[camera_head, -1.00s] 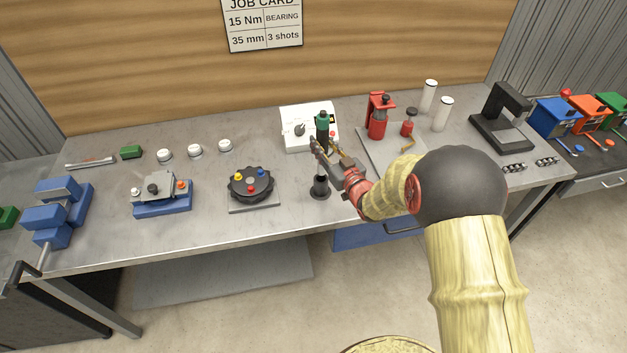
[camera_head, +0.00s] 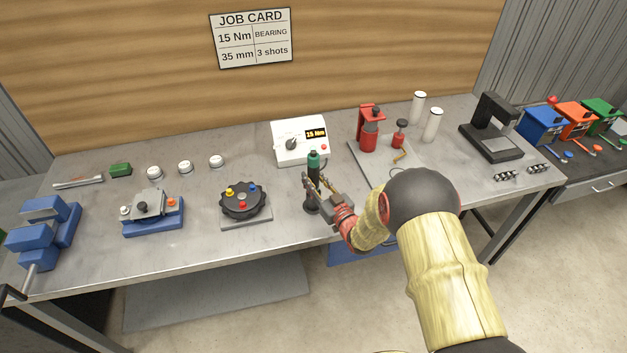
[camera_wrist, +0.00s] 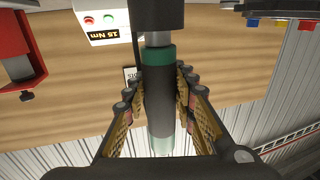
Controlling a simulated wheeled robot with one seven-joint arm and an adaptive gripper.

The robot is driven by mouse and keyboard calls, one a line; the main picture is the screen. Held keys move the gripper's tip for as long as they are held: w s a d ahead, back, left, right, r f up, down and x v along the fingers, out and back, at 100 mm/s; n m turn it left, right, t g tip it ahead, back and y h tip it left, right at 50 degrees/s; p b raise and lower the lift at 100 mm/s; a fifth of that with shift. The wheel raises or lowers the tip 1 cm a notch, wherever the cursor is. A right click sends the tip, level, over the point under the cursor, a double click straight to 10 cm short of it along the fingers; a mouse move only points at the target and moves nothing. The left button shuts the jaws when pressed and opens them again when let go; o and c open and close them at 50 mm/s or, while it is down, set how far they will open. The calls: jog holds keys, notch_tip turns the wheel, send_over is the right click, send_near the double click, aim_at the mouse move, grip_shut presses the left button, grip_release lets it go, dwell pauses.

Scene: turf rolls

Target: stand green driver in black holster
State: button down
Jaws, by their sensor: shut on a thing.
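The green driver (camera_head: 314,160), dark-bodied with green bands, stands upright in my gripper (camera_head: 313,182). In the wrist view my gripper (camera_wrist: 158,88) has its fingers on both sides of the driver's dark body (camera_wrist: 158,100). The black holster (camera_head: 311,207) stands on the bench directly below the driver, partly hidden by my gripper. In the wrist view the driver's silver shank (camera_wrist: 158,39) meets the dark holster tube (camera_wrist: 158,14) in line with it. How deep the shank sits in the holster cannot be told.
A white controller (camera_head: 300,143) reading 15 Nm stands behind the holster. A black rotary fixture (camera_head: 243,200) is to the left. A red press (camera_head: 368,130) on a grey plate is to the right. Bare bench lies between the holster and the rotary fixture.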

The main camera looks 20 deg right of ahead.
jog(key=c, duration=1.9)
grip_release()
jog(key=shift+f, duration=0.15)
jog(key=o, duration=0.4)
jog(key=shift+o, duration=0.2)
jog(key=shift+r, duration=0.2)
